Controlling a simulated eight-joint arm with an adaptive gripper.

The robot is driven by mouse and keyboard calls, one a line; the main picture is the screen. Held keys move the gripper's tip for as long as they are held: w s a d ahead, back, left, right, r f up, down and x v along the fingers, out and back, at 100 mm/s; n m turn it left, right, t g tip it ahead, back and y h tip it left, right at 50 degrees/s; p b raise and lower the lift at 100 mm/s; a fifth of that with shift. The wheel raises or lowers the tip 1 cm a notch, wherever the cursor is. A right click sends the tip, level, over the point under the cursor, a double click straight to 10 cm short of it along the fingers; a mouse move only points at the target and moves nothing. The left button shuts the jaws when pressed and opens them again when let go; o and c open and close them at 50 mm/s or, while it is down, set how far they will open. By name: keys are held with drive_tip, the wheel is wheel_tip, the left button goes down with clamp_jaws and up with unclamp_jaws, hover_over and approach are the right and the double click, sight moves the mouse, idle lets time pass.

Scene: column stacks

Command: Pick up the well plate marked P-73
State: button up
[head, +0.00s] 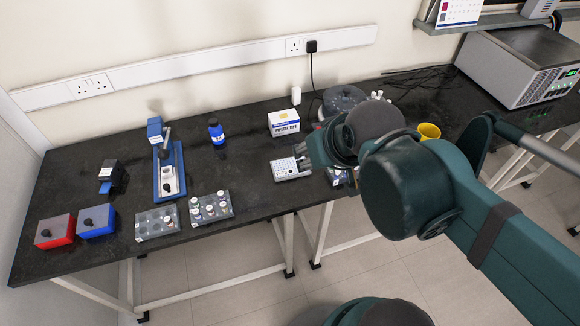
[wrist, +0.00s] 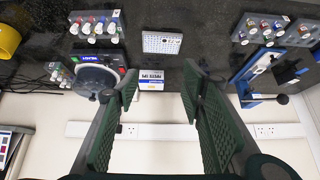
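A pale well plate (head: 293,169) lies flat near the front edge of the black bench, in the middle of the head view. In the wrist view the well plate (wrist: 162,43) is seen from above, near the top centre, with rows of small wells. I cannot read its marking. My gripper (wrist: 160,78) is open, with its two dark green fingers wide apart and nothing between them. In the head view my gripper (head: 304,153) is just above and beside the plate's right end, and my arm hides part of it. The gripper does not appear to touch the plate.
A pipette tip box (head: 284,123) stands behind the plate. A round-topped centrifuge (head: 343,99) is at the back right. Vial racks stand at left (head: 211,206) and partly behind my arm (head: 337,176). A blue stand (head: 169,172) is further left.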

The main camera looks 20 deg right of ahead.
idle(0.3)
drive_tip(key=o, duration=1)
drive_tip(key=shift+w, duration=0.15)
drive_tip(key=shift+w+a+f+m+g+h+p, duration=0.6)
drive_tip(key=shift+w+f+m+g+p, duration=0.55)
drive_tip(key=shift+w+f+m, duration=1.7)
drive_tip(key=shift+w+a+f+m+g+h+p, duration=0.6)
drive_tip(key=shift+w+f+m+g+p, duration=0.5)
drive_tip(key=shift+w+f+m, duration=1.7)
drive_tip(key=shift+w+a+f+m+g+h+p, duration=0.75)
drive_tip(key=shift+w+f+m+g, duration=1.05)
drive_tip(key=shift+w+m, duration=1.65)
drive_tip(key=shift+s+d+f+m+t+y, duration=0.1)
drive_tip(key=shift+s+f+m+t+y, duration=0.15)
drive_tip(key=shift+f+m+t, duration=0.1)
